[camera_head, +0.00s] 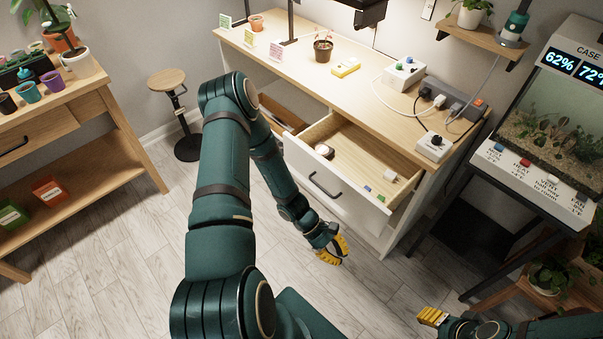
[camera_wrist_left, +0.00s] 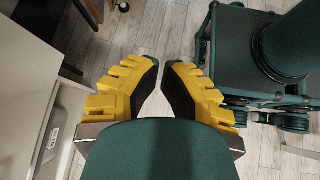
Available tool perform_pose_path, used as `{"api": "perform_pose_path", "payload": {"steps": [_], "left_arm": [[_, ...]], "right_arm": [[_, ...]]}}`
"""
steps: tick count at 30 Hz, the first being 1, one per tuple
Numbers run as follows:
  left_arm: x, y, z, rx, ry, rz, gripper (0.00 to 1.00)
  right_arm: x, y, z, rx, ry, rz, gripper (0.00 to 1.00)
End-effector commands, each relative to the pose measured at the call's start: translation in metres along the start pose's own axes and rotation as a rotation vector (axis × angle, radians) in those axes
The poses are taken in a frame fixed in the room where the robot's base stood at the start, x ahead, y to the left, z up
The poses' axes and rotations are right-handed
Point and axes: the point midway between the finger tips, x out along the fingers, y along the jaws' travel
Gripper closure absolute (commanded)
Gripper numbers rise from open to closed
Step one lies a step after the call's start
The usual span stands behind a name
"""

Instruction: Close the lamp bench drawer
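The lamp bench (camera_head: 300,68) stands along the wall in the head view. Its drawer (camera_head: 338,186), with a white front and a dark bar handle (camera_head: 325,186), is pulled well out. Inside lie a round pale item (camera_head: 324,150), a small white block (camera_head: 390,176) and small blue and green pieces. My left gripper (camera_head: 337,252) is low in front of the drawer, apart from its front and handle. The left wrist view shows its yellow fingers (camera_wrist_left: 161,65) with a narrow empty gap and floor beyond. My right gripper (camera_head: 430,317) is at the bottom right, apart from the bench; its opening is unclear.
On the bench top are a potted plant (camera_head: 323,50), a yellow box (camera_head: 346,67), and plugs with cables. A round stool (camera_head: 167,81) stands left. A terrarium case (camera_head: 552,125) stands right.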

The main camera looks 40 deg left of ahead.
Motion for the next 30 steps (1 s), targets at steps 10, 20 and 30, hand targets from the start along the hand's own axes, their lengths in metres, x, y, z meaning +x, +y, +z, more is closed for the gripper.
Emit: {"api": "perform_pose_path", "payload": {"steps": [10,20,30], "left_arm": [[-0.141,0.066,-0.140,-0.507,-0.380,0.930,1.00],[-0.236,0.045,-0.205,-0.550,-0.446,1.371,1.00],[-0.228,0.093,-0.206,-0.548,-0.448,1.370,1.00]], "right_arm": [[0.018,0.007,0.006,-0.003,-0.011,-0.001,0.53],[0.023,0.009,0.008,-0.004,-0.016,-0.001,0.53],[0.029,0.011,0.007,-0.005,-0.013,-0.001,0.53]]}}
